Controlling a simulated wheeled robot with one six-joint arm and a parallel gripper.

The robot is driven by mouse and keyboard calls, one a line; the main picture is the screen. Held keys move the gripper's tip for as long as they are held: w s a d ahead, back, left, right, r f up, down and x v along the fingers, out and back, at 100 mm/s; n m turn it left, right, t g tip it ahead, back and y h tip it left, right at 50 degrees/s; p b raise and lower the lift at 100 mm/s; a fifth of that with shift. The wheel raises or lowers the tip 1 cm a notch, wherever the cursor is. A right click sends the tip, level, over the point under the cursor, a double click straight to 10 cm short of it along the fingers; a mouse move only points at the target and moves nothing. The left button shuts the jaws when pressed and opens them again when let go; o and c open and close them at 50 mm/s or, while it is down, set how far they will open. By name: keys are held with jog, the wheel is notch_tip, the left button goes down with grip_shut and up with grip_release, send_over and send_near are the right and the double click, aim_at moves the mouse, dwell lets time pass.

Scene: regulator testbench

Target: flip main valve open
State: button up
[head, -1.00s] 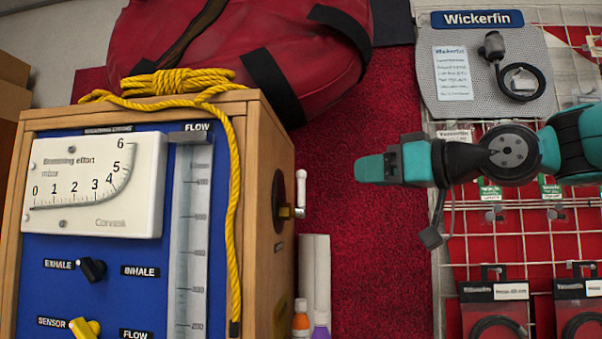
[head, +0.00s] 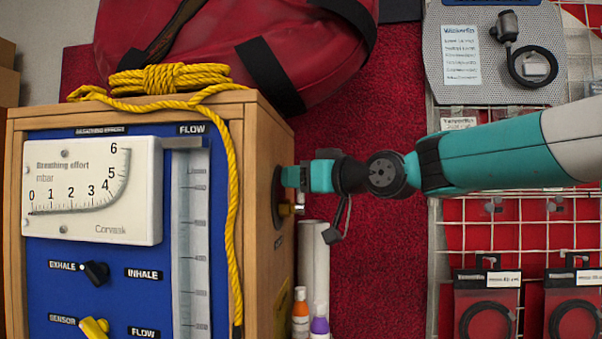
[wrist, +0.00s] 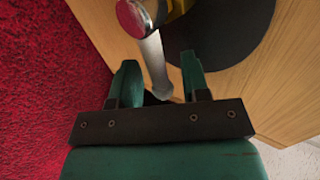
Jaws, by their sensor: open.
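The main valve sits on the right side wall of the wooden test box (head: 262,150). Its black round plate (head: 278,190) and brass stem (head: 285,210) show in the head view, while my gripper (head: 292,177) hides its lever. In the wrist view the silver lever (wrist: 153,62) with a red cap (wrist: 131,18) runs from the brass stem (wrist: 176,8), in front of the black plate (wrist: 235,30). My gripper (wrist: 158,80) is open, with one finger on each side of the lever's lower end. I cannot tell if either finger touches it.
A yellow rope (head: 232,170) lies on the box and hangs down its front corner. Bottles (head: 300,312) and white tubes (head: 320,270) stand below the valve. A wire rack (head: 480,230) with hanging packs is at right. Red carpet (head: 375,280) lies between.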

grip_shut()
